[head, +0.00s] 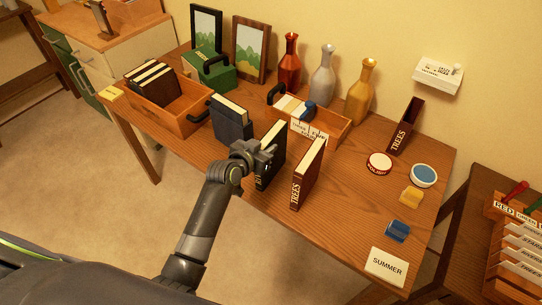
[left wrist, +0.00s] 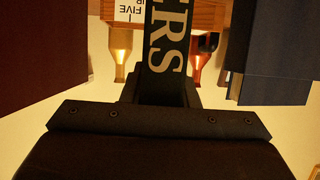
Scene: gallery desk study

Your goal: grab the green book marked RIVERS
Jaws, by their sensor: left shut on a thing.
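A dark book (head: 272,166) stands upright near the front edge of the desk, its pale page edges showing on top. Its spine, ending in the letters "ERS", fills the middle of the left wrist view (left wrist: 165,40); the rest of the word is out of frame. The cover looks almost black, so I cannot confirm green. My left gripper (head: 264,157) is shut on this book from the front, at the spine. I cannot tell whether its base touches the desk. My right gripper is out of view.
A dark red TREES book (head: 307,173) stands close on the right. Dark blue books (head: 231,119) stand on the left. A wooden box (head: 182,121) holds several books. Another wooden box (head: 330,128) and vases (head: 322,78) stand behind. A SUMMER card (head: 387,267) lies front right.

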